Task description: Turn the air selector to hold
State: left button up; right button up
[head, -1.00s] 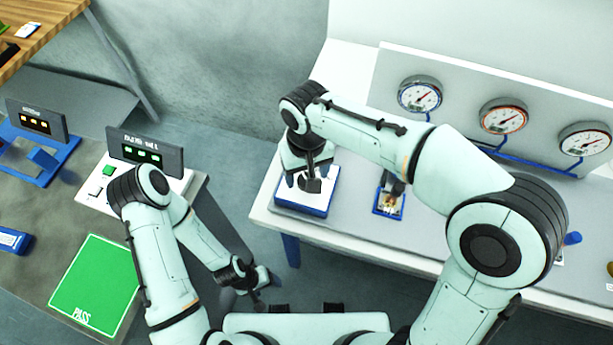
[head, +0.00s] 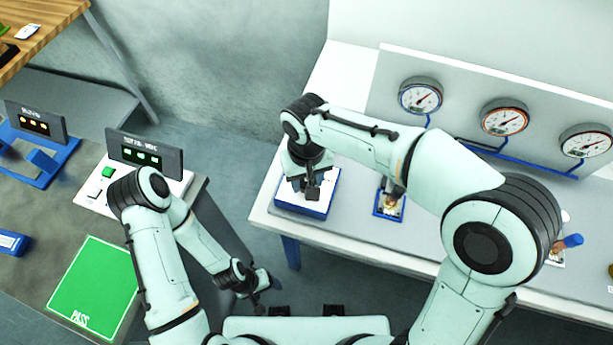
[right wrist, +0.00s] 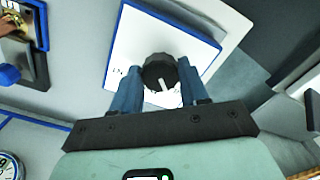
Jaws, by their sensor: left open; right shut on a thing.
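The air selector is a white plate with a blue rim (head: 288,202) at the left end of the white bench. In the right wrist view its plate (right wrist: 133,35) carries a round black knob (right wrist: 157,70) with a white pointer line. Lettering on the plate is mostly hidden by my fingers. My right gripper (right wrist: 160,90) has its blue fingers on either side of the knob, shut on it. In the head view the right gripper (head: 310,184) covers the knob. My left gripper (head: 263,284) is open and empty, low beside the left table, away from the selector.
Several round gauges (head: 420,96) stand on the panel behind the bench. A small blue-rimmed plate (head: 388,208) lies right of the selector, and a blue handle (head: 573,240) farther right. The left table holds a green PASS mat (head: 95,280) and a display box (head: 145,153).

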aim_at(306, 182)
jog(key=m, duration=0.4)
jog(key=shift+m, duration=0.3)
pick_arm(q)
jog(key=shift+s+f+b, duration=0.4)
jog(key=shift+f+b, duration=0.05)
jog(key=shift+f, duration=0.15)
pick_arm(e)
jog(key=shift+a+m, duration=0.1)
jog(key=shift+m, duration=1.8)
jog(key=o, duration=1.1)
jog(key=shift+c, duration=0.2)
pick_arm(q)
jog(key=w+r+p, duration=0.2)
jog(key=shift+w+r, duration=0.1)
jog(key=shift+r, duration=0.3)
pick_arm(e)
notch_tip(306, 182, up, 14)
jog(key=shift+f, duration=0.25)
